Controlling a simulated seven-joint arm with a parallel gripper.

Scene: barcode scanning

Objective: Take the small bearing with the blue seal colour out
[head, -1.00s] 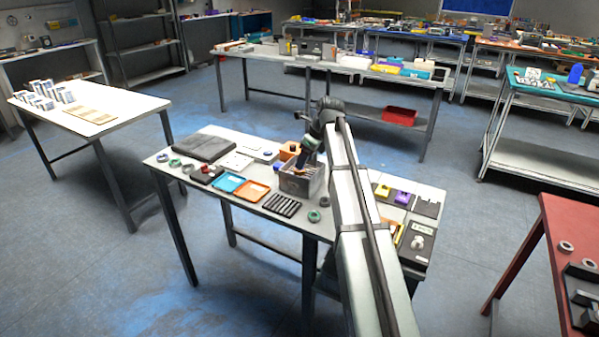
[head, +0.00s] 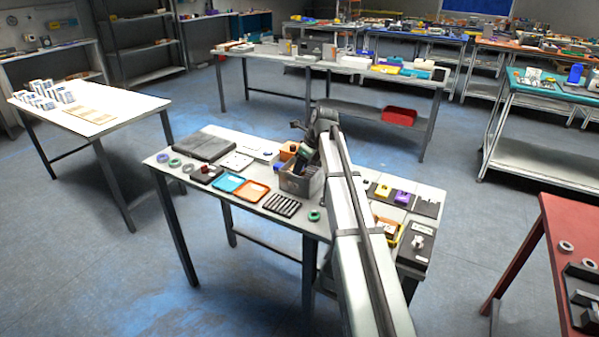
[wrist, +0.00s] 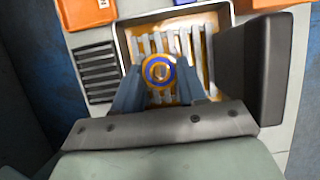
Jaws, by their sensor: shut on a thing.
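In the wrist view my gripper (wrist: 159,88) is shut on a small round bearing with a blue seal ring (wrist: 159,71), held between its two fingertips. The bearing's rim looks yellowish and its centre pale. Behind it is the open grey bin (wrist: 121,45), with pale slats across an orange-brown inside. I cannot tell whether the bearing is inside the bin or above it. In the head view the bin (head: 297,184) stands on the near table, just left of my arm. The fingers and bearing are hidden there.
Left of the bin are a black slotted rack (head: 282,205), an orange tray (head: 252,190) and a blue tray (head: 228,182). A green ring (head: 314,215) lies by the front edge. Right of my arm are a yellow-rimmed tray (head: 389,231) and a dark device (head: 416,244).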

